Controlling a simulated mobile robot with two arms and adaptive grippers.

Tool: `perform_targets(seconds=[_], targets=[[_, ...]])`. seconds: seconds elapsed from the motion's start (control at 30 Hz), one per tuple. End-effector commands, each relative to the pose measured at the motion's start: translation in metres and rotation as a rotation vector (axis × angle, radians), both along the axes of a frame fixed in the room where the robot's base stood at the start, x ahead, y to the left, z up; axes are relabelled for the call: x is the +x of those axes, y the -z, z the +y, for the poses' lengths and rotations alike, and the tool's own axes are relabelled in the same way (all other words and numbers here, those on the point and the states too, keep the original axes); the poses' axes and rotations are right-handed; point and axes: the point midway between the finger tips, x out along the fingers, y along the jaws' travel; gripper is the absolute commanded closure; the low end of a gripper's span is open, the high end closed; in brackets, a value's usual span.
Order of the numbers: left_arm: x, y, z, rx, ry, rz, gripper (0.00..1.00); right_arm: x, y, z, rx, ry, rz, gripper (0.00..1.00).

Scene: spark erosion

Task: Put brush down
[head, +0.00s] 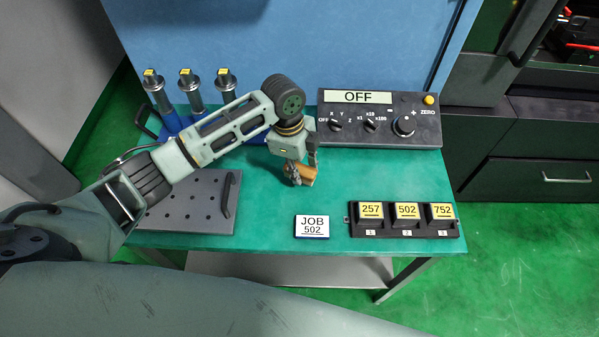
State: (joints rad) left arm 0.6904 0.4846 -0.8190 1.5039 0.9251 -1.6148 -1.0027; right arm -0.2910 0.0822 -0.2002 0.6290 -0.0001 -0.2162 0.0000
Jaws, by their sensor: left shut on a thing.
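My left gripper (303,168) is over the middle of the green table (270,205), in front of the control box. It is shut on the brush (308,173), a small piece with an orange-brown part. The arm and gripper hide some of the brush. I cannot tell whether the brush touches the table top. My right gripper is not in view.
A control box (380,118) reading OFF stands at the back right. In front are a JOB 502 card (312,227) and a black holder (405,231) with three yellow-labelled blocks. A perforated plate (190,222) and three yellow-topped cylinders (187,82) are left. Bare table lies right of the gripper.

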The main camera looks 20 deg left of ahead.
Motion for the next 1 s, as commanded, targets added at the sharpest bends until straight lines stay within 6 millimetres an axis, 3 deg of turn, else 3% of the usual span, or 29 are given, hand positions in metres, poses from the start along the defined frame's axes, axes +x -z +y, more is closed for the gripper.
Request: perform_targets(seconds=[0.2,0.6,0.63,0.8,1.0], targets=[[-0.001,0.030,0.000,0.001,0.001,0.004,0.97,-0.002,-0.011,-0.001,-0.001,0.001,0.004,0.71],[0.000,0.037,0.000,0.002,0.000,0.002,0.97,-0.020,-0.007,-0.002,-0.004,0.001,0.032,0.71],[0.000,0.036,0.000,0.002,0.000,0.002,0.70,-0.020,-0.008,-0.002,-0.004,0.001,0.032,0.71],[0.000,0.036,0.000,0.002,0.000,0.002,0.56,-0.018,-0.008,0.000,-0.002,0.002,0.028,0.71],[0.000,0.036,0.000,0.002,0.000,0.002,0.54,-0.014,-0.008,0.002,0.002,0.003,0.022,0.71]])
